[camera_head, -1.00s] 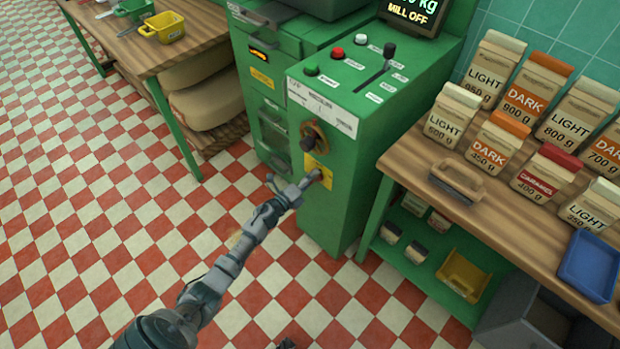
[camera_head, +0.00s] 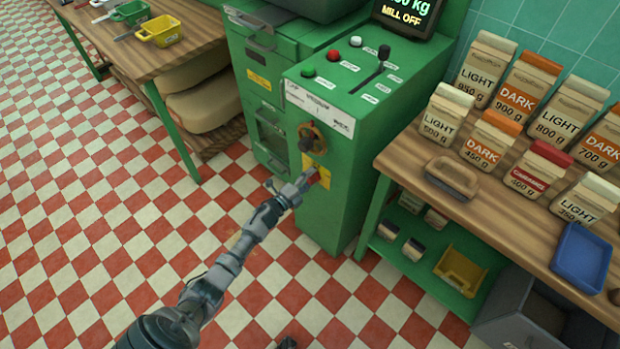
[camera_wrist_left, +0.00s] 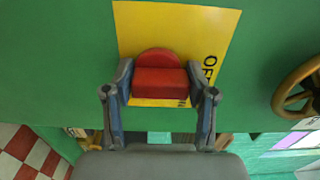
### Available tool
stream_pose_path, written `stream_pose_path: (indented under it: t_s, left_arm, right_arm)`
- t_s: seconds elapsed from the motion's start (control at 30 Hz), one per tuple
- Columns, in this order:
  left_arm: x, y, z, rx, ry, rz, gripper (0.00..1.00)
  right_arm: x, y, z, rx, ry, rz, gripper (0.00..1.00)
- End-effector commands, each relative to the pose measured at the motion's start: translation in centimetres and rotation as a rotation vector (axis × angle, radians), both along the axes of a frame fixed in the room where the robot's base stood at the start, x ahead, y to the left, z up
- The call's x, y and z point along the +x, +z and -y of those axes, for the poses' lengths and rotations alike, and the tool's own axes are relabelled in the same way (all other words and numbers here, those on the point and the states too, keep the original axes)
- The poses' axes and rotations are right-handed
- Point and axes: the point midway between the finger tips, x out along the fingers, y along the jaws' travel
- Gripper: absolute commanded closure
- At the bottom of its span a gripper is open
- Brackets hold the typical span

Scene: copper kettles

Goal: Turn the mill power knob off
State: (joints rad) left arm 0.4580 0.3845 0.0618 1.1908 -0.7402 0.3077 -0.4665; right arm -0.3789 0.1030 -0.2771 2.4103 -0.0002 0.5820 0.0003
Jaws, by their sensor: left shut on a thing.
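The mill power knob (camera_wrist_left: 160,80) is red with a raised bar and sits on a yellow plate (camera_wrist_left: 218,28) on the green machine's front. Letters at the plate's right edge are partly hidden. The plate also shows in the head view (camera_head: 322,184), low on the mill cabinet (camera_head: 340,215). My left gripper (camera_wrist_left: 160,90) has a finger on each side of the knob's bar and is shut on it; it also shows in the head view (camera_head: 304,184). The screen (camera_head: 405,14) on top reads "MILL OFF". My right gripper does not show.
A brass handwheel (camera_head: 312,137) sits above the plate. Green, red, white and black controls are on the sloped top. A wooden table (camera_head: 520,235) with coffee bags stands at right, a workbench (camera_head: 185,45) at left. The checkered floor is clear in front.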

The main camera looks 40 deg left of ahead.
Motion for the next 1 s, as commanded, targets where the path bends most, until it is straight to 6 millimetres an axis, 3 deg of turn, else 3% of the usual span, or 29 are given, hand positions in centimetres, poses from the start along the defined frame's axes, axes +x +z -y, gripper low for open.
stream_pose_path:
  t_s: [0.07,0.1,0.2,0.6,1.0]
  left_arm:
    - [-0.1,-0.1,-0.4,-0.001,0.009,-0.004,0.78]
    - [-0.1,-0.1,-0.4,0.000,0.009,-0.004,0.41]
    - [-0.1,-0.1,-0.4,0.000,0.007,-0.003,0.19]
    - [-0.7,-0.1,-0.1,0.002,0.002,-0.002,0.19]
    - [-8.9,-0.4,-1.0,-0.001,0.003,-0.005,0.19]
  right_arm:
    - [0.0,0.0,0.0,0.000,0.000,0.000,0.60]
    - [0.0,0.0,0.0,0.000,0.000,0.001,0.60]
    - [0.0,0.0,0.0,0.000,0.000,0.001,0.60]
    - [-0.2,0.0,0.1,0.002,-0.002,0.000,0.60]
    - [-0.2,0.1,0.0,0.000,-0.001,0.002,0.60]
